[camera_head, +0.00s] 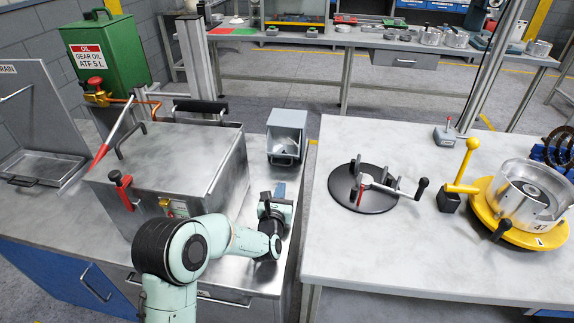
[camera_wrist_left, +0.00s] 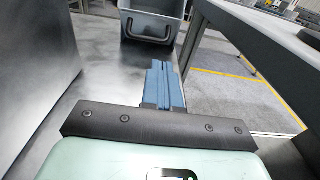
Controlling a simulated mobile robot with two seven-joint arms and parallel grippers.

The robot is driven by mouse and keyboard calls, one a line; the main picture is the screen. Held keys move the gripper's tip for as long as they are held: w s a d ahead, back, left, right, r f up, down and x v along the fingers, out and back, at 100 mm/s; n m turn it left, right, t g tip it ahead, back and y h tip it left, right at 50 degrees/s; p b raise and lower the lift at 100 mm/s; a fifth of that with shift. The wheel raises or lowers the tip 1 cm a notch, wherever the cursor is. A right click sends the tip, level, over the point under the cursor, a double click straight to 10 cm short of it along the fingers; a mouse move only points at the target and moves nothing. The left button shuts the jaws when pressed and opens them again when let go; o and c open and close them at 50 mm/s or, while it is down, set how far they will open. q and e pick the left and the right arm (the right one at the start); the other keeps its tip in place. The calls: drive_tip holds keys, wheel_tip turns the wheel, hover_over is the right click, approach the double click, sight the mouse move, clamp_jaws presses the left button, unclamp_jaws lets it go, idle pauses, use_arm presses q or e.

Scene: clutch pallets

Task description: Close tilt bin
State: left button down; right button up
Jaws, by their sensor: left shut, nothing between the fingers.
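The tilt bin (camera_head: 287,117) is a small grey box at the far end of the left bench, beside the steel cabinet. Its front is tipped out towards me and its pale inside shows. A dark handle (camera_head: 284,158) sits on its front. In the left wrist view the bin's front (camera_wrist_left: 150,28) and handle are at the top, straight ahead of the fingers. My left gripper (camera_head: 279,190) is shut and empty, with its blue fingers (camera_wrist_left: 164,84) together, pointing at the bin. A gap of bare bench lies between fingertips and handle. My right gripper is not in view.
The steel cabinet (camera_head: 170,165) with red and black handles stands close on the left. A grey table (camera_head: 400,245) is on the right, past a narrow gap to the floor. It carries a black round fixture (camera_head: 363,188) and a yellow turntable (camera_head: 515,205).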

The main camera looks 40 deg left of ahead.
use_arm(q)
approach(288, 156)
drive_tip(key=w+f, duration=0.1)
drive_tip(key=w+a+f, duration=0.1)
drive_tip(key=f, duration=0.1)
drive_tip(key=w+r, duration=0.1)
drive_tip(key=w+a+r, duration=0.1)
drive_tip(key=shift+w+a, duration=0.1)
drive_tip(key=shift+w, duration=0.15)
drive_tip(key=shift+w+a+r, duration=0.25)
drive_tip(key=shift+w+r, duration=0.05)
